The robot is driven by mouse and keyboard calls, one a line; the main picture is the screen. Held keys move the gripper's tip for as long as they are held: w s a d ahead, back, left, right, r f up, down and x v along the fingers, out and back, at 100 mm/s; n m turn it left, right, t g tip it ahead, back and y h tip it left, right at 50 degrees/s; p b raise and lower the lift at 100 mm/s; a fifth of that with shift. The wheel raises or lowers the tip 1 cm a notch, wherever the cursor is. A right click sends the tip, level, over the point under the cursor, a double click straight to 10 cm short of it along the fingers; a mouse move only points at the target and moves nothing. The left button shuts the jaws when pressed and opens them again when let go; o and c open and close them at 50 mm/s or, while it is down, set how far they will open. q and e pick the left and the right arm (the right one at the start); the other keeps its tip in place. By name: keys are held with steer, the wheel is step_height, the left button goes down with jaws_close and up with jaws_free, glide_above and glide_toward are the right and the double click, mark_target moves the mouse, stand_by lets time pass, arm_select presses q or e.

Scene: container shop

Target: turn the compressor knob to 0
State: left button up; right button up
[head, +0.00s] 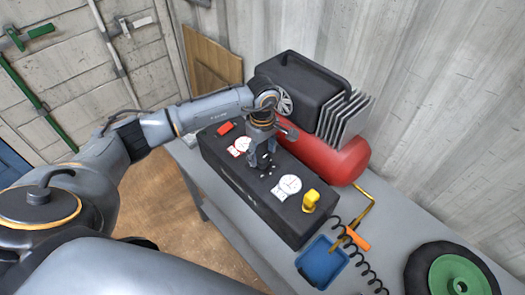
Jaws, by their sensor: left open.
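The compressor (345,160) stands on a grey bench, with a red tank and a black motor cover. Its long black control box (230,180) carries a red switch (225,128), a left white gauge (242,145), a right white gauge (290,184) and a yellow fitting (310,201). My left gripper (264,168) points down over the box between the two gauges, with its jaws open. Small pale dots show on the box top by the fingertips. The compressor knob is not clearly visible; the gripper hides part of that spot. I cannot tell whether the fingers touch anything.
A blue tray (322,262) lies on the bench (385,205) near an orange-handled tool (357,239) and a coiled black hose (368,275). A black wheel with a green hub (458,275) is at the lower right. Corrugated walls stand behind; wooden floor lies left of the bench.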

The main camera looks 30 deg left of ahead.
arm_select(q)
steer(key=shift+f, duration=1.05)
steer(key=c, duration=1.2)
steer(key=shift+o, duration=0.2)
